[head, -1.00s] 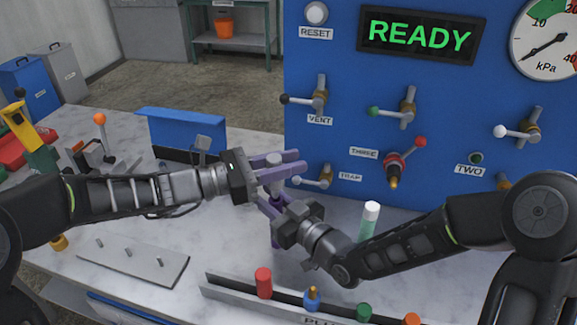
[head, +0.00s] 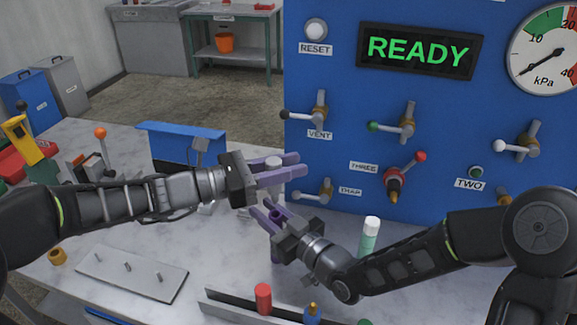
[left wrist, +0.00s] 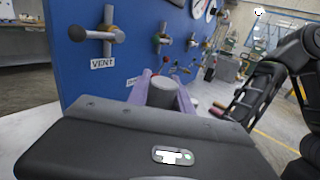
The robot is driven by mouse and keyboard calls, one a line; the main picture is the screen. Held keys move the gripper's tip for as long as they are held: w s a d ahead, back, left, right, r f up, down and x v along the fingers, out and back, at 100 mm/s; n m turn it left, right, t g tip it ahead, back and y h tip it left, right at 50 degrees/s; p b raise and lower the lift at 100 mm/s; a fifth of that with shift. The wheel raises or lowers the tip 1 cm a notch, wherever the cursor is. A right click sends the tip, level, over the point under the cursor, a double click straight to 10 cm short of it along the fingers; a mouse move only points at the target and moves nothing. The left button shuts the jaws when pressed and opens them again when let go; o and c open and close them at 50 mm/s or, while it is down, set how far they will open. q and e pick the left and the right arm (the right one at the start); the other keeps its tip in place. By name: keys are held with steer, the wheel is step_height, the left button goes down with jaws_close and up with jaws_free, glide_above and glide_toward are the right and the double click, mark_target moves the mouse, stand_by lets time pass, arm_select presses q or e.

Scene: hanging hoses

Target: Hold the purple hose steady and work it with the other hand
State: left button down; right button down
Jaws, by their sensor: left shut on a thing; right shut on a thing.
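My left gripper (head: 296,168) comes in from the left in the head view. Its purple fingers are shut on a grey cylindrical piece (head: 274,162); the piece's round top shows between the fingers in the left wrist view (left wrist: 162,92). My right gripper (head: 264,208) is just below and in front. Its purple fingers are shut on the purple hose (head: 278,213), whose open end with a dark hole faces up. The hose end appears apart from the grey piece above it. The rest of the hose is hidden behind the right gripper.
A blue panel (head: 340,140) with several valve handles stands close behind the grippers; its display (head: 418,50) reads READY. A green-and-white cylinder (head: 369,238) stands beside my right forearm. A rail (head: 225,305) with coloured plugs and a pegged plate (head: 130,272) lie in front.

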mark_target(281, 223)
arm_select(q)
steer(key=shift+r, duration=0.15)
steer(key=shift+r, duration=1.35)
arm_select(e)
steer(key=c, duration=1.1)
jaws_free()
steer(key=shift+o, duration=0.2)
steer(key=shift+v, duration=3.75)
